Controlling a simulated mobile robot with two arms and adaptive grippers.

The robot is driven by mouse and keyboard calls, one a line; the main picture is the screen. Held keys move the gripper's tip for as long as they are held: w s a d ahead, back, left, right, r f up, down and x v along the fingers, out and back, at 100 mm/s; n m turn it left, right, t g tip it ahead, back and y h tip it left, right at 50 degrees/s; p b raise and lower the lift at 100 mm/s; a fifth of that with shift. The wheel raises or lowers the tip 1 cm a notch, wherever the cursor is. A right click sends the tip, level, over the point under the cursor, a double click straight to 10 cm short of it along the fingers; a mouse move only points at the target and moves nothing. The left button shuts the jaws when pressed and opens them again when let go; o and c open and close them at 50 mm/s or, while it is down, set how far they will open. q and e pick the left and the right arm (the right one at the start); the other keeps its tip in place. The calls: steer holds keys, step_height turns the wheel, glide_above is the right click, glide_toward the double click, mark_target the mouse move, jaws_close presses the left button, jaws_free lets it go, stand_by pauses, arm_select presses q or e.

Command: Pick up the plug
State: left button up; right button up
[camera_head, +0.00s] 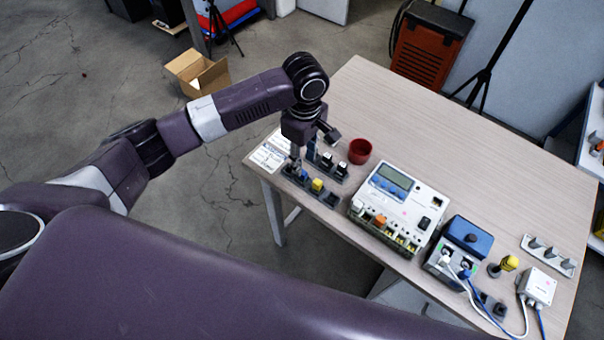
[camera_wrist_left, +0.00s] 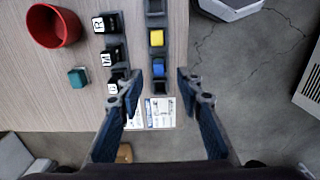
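A dark holder strip (camera_head: 331,200) lies near the table's left edge, with a yellow plug (camera_head: 317,185) and a blue plug beside it. In the left wrist view the yellow plug (camera_wrist_left: 156,38) and the blue plug (camera_wrist_left: 158,68) sit in a row of slots. My left gripper (camera_head: 297,168) points down over the holder's left end. In the left wrist view my left gripper (camera_wrist_left: 160,84) is open, with its fingers either side of the row near the blue plug. Nothing is clearly held. My right gripper is not in view.
Black labelled blocks (camera_wrist_left: 107,54), a teal block (camera_wrist_left: 77,77) and a red cup (camera_head: 360,151) stand close by. A white device with a display (camera_head: 398,208) is to the right, then a blue-topped box (camera_head: 467,238) with cables. The table's far middle is clear.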

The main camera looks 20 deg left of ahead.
mark_target(303, 176)
arm_select(q)
steer(key=f, duration=0.2)
steer(key=f+p, duration=0.1)
steer(key=f, duration=0.2)
steer(key=shift+w+a+f+p, duration=0.15)
steer(key=shift+a+f+p, duration=0.15)
steer(key=shift+p, duration=0.05)
steer(key=shift+f, duration=0.55)
jaws_close()
